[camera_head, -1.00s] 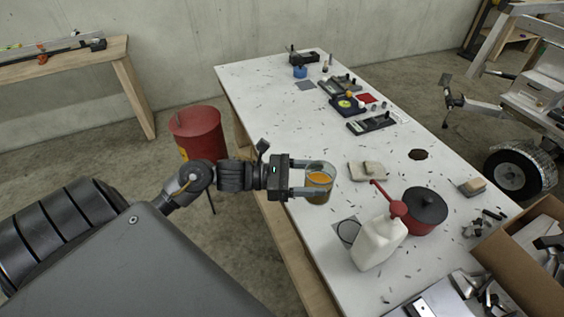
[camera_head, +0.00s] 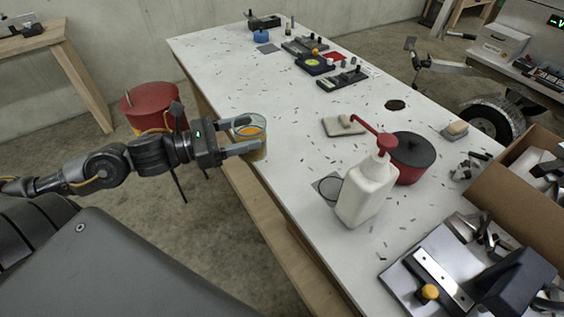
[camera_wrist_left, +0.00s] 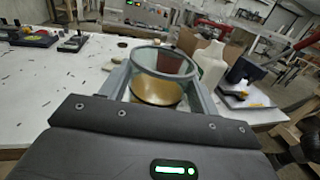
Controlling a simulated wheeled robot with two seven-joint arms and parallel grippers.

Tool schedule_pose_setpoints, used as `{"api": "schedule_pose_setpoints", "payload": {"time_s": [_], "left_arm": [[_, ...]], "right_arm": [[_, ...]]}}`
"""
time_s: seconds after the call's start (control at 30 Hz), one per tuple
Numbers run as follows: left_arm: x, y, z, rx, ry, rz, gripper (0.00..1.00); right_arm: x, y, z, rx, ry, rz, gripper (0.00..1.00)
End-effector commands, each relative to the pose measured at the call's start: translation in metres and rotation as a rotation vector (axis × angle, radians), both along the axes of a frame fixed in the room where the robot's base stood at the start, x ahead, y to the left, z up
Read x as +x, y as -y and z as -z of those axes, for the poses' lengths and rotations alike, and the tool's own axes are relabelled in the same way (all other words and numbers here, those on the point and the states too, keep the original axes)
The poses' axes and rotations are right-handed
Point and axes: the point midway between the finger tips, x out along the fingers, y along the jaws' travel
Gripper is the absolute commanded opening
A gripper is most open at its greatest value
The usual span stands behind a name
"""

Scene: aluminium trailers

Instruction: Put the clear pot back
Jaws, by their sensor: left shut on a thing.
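The clear pot (camera_head: 250,130) is a see-through cup with an orange-brown content. My left gripper (camera_head: 243,139) is shut on it and holds it upright near the table's left edge. In the left wrist view the pot (camera_wrist_left: 160,80) sits between the two fingers, with its round rim up. A grey square with a dark ring (camera_head: 328,187) lies on the white table beside the white pump bottle. My right gripper does not show.
The white pump bottle (camera_head: 366,190) with a red spout stands in front of a red pot with dark lid (camera_head: 412,160). A cardboard box (camera_head: 500,190) and metal parts fill the right side. A red bin (camera_head: 150,105) stands on the floor left of the white table (camera_head: 290,130).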

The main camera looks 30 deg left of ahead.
Motion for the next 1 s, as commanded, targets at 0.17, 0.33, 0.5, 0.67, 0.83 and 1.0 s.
{"api": "schedule_pose_setpoints", "payload": {"time_s": [0.17, 0.33, 0.5, 0.67, 0.83, 1.0], "left_arm": [[0.001, 0.000, -0.002, -0.004, 0.002, -0.002, 0.31], [0.016, -0.001, 0.003, -0.006, 0.004, -0.004, 0.31], [0.048, 0.001, 0.014, -0.008, 0.006, -0.004, 0.31], [0.089, 0.002, 0.031, -0.009, 0.004, -0.005, 0.31], [0.117, 0.003, 0.067, -0.007, -0.001, -0.003, 0.31], [0.132, 0.004, 0.087, -0.005, 0.001, -0.002, 0.31]], "right_arm": [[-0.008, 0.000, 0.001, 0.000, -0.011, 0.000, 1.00], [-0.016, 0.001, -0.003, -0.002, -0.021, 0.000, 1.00], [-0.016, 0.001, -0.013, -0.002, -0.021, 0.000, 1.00], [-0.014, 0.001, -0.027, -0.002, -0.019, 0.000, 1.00], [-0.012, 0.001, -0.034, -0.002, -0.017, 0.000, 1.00], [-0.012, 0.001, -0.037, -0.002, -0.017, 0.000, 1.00]]}}
